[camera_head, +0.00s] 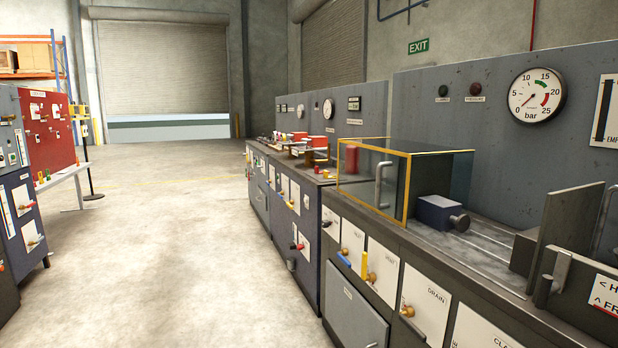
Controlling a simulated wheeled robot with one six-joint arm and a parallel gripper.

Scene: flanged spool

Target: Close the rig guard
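The rig guard (405,188) is a see-through box with yellow edges and a dark top, on the bench at right of centre. It stands at the left part of the bench top. An upright grey handle (382,185) is on its front face. To its right, a blue-grey block with a round dark end (443,213) stands on the grooved bed (485,243), which is uncovered there. A dark block and upright plate (570,230) stand at the bed's right end. My gripper is not in view.
The bench front (375,262) carries white panels, valves and levers, including one marked DRAIN. A pressure gauge (537,95) is on the back panel. More benches with red parts (315,148) continue behind. Open concrete floor (180,240) lies left, with a red panel cabinet (45,130) beyond.

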